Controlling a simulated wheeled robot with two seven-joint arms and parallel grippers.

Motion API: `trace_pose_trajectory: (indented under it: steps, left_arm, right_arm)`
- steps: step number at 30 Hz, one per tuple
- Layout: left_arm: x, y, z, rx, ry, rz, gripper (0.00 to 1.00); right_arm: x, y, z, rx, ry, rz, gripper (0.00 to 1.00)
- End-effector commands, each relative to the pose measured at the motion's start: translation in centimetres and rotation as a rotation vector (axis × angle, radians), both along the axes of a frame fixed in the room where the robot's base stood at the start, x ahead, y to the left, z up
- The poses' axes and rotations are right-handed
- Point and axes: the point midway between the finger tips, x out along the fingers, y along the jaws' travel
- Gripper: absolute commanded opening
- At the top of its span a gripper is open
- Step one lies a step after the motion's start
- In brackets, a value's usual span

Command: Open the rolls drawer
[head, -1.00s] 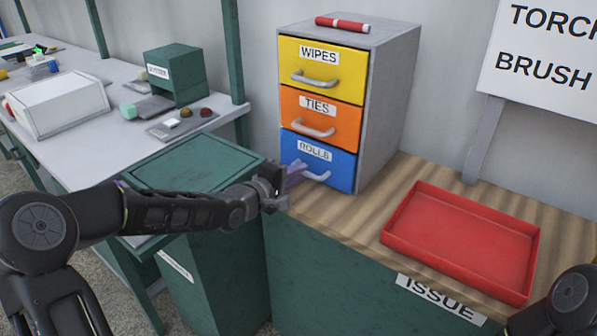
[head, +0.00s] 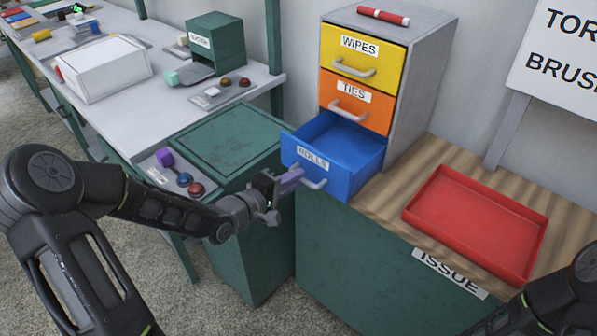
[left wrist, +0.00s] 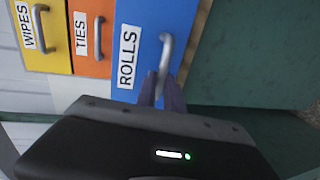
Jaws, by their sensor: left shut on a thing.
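The blue rolls drawer (head: 340,158) is the lowest of three in a grey cabinet (head: 420,75). It stands pulled out, and its inside looks empty. My left gripper (head: 298,180) is shut on the left part of its grey handle (head: 318,184). In the left wrist view the purple fingers (left wrist: 163,95) close around the end of the handle (left wrist: 166,50), next to the ROLLS label (left wrist: 128,57). The yellow wipes drawer (head: 350,62) and the orange ties drawer (head: 345,100) above are closed. My right gripper is not in view.
A red tray (head: 475,225) lies empty on the wooden counter to the right. A red marker (head: 384,16) lies on the cabinet. A green bin (head: 225,145) stands left of the drawer.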

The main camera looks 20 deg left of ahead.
Motion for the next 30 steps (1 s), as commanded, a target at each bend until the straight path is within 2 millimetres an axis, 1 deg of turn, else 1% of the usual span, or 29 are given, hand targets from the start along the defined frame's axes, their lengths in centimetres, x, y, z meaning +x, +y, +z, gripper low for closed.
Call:
trace_pose_trajectory:
  steps: [4,5,12,20,23,26,30]
  left_arm:
    - [0.0,0.0,-0.1,0.001,0.003,-0.001,0.00]
    - [0.0,0.0,-0.1,0.001,0.003,-0.001,0.15]
    - [0.0,0.0,-0.1,0.001,0.002,0.000,0.34]
    - [0.0,0.0,0.0,0.000,0.001,0.000,0.34]
    - [-0.5,0.3,0.1,0.002,0.001,0.002,0.34]
    - [-1.4,0.7,0.4,0.004,0.001,0.002,0.34]
    - [-3.5,1.5,0.9,0.004,0.001,0.002,0.34]
  right_arm:
    - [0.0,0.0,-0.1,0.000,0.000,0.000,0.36]
    - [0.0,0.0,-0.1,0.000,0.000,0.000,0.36]
    - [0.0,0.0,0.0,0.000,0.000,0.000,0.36]
    - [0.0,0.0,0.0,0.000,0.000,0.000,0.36]
    - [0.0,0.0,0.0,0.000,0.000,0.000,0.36]
    - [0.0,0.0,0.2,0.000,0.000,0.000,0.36]
    - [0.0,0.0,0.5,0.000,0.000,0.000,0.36]
